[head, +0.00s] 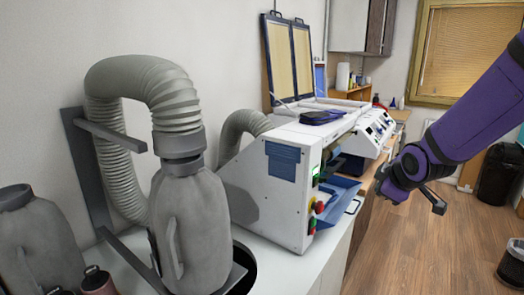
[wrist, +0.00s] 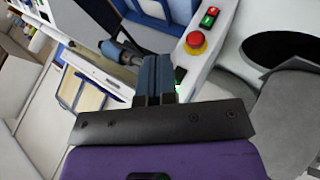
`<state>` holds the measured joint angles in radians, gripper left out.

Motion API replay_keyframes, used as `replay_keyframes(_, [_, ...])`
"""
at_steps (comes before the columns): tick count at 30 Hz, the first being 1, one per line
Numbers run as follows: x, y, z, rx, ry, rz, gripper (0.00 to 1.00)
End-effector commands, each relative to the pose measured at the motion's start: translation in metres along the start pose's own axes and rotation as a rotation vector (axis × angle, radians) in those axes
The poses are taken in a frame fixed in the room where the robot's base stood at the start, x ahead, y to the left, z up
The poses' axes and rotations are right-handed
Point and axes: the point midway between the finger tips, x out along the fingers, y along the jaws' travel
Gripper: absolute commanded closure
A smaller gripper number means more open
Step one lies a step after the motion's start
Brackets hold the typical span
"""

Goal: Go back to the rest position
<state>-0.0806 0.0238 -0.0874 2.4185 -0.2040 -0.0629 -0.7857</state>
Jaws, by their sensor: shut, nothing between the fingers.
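My purple arm reaches in from the right in the head view, and my gripper (head: 438,204) hangs in the air over the floor, right of the white machine (head: 258,198). In the wrist view my gripper (wrist: 154,65) shows its fingers together with nothing between them. The machine's front panel, with a red emergency button (wrist: 195,42), lies beyond and to the right of the fingers there. I see no contact between my gripper and the machine.
A grey hose (head: 150,85) runs to a grey canister (head: 190,225) on the white counter (head: 318,262). The wooden floor (head: 420,255) is open, with dark bins (head: 498,175) at the right.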

Motion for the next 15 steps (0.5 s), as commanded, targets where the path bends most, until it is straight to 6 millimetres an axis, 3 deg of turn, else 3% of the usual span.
replay_keyframes(1, [-0.018,0.002,0.001,0.052,-0.009,-0.001,1.0])
replay_keyframes(8, [-0.09,-0.006,0.012,0.304,-0.075,-0.038,1.0])
replay_keyframes(15, [-0.163,-0.029,0.027,0.559,-0.142,-0.076,1.0])
